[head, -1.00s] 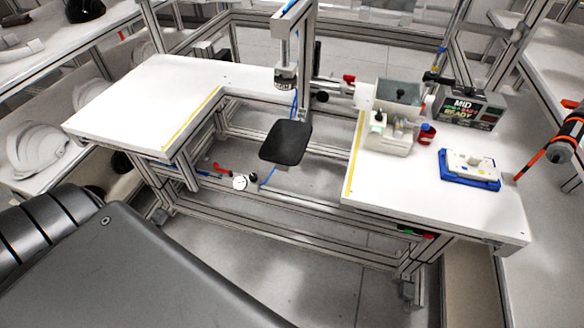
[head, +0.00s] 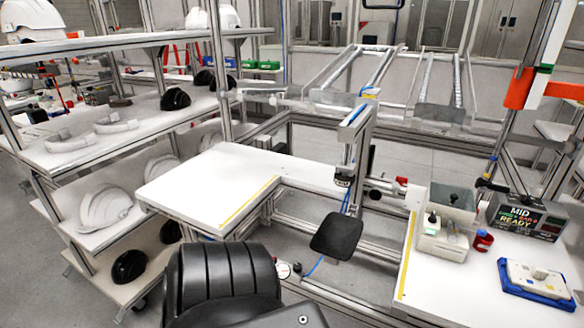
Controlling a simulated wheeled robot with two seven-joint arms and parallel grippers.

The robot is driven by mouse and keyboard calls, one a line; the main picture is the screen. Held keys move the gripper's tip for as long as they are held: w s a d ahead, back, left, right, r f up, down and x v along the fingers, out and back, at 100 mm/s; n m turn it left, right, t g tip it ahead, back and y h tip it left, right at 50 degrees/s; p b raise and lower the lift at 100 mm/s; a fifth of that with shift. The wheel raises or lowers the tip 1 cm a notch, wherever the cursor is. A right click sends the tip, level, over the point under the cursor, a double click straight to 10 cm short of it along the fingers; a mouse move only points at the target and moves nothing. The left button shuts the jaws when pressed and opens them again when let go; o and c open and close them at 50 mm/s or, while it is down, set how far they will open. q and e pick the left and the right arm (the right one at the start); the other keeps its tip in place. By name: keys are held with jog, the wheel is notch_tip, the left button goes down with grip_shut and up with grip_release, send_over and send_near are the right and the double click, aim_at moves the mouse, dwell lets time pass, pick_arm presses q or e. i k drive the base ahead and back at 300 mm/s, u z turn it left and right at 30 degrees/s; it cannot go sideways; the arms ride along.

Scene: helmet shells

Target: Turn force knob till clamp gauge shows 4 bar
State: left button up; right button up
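A small round white gauge (head: 283,270) sits low under the workbench, beside the inner edge of its left tabletop. Its dial is too small to read, and a dark ribbed part in the foreground stands close to it. A blue hose (head: 315,266) runs near it. A press column (head: 354,150) stands at the bench's gap, with a black pad (head: 337,235) below it. A dark round knob (head: 375,194) and a red-tipped part (head: 401,181) sit right of the column; I cannot tell which part is the force knob. Neither gripper is in view.
The left tabletop (head: 210,185) is bare. The right tabletop (head: 430,285) carries a grey box fixture (head: 452,205), a display reading MID and READY (head: 520,217), and a blue tray (head: 536,283). Shelves with helmet shells (head: 105,207) stand at the left.

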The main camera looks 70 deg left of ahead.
aim_at(297, 268)
jog(key=k, duration=0.6)
jog(key=u, duration=0.7)
jog(key=i, duration=0.5)
jog(key=u, duration=0.05)
